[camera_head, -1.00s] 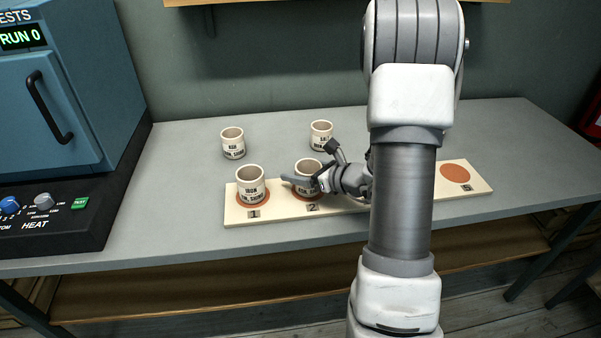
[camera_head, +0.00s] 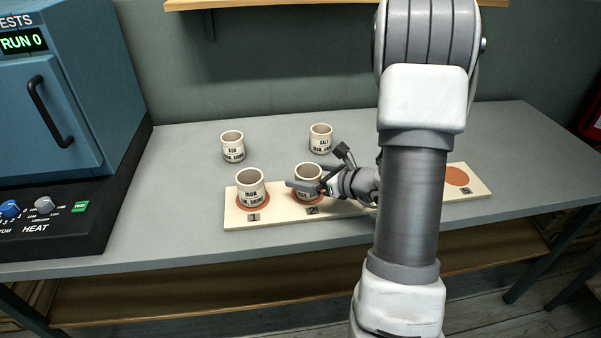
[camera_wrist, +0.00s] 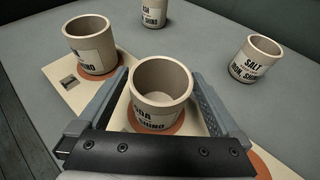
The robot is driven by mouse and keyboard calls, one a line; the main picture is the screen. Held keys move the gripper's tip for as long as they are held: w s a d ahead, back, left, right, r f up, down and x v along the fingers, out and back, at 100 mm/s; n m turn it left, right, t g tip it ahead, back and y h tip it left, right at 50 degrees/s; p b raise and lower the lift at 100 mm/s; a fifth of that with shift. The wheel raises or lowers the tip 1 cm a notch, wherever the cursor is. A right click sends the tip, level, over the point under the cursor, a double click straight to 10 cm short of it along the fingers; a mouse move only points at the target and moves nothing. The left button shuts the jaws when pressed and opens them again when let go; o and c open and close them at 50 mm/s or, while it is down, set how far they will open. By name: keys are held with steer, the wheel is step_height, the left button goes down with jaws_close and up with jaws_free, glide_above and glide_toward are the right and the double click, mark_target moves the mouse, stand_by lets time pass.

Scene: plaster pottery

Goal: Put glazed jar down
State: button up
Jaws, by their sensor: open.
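A cream jar (camera_head: 307,174) stands upright on the terracotta disc marked 2 of the pale board (camera_head: 285,213). In the wrist view the jar (camera_wrist: 161,92) shows a label reading partly "...DA" and "SHINO". My gripper (camera_head: 308,187) is low at this jar, reaching in from the right. In the wrist view my gripper (camera_wrist: 160,85) is open, with one finger on each side of the jar and a visible gap on the right. Whether the left finger touches is hard to tell. Part of the jar's front is hidden by the gripper.
The iron jar (camera_head: 251,187) stands on disc 1, left of my gripper. An ash jar (camera_head: 233,146) and a salt jar (camera_head: 321,139) stand on the table behind the board. A bare disc (camera_head: 457,176) is at the board's right end. A blue kiln (camera_head: 60,100) stands at left.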

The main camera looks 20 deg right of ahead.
steer(key=p+v, duration=0.1)
steer(key=v, duration=0.8)
steer(key=shift+s+d+r, duration=0.1)
steer(key=shift+s, duration=0.05)
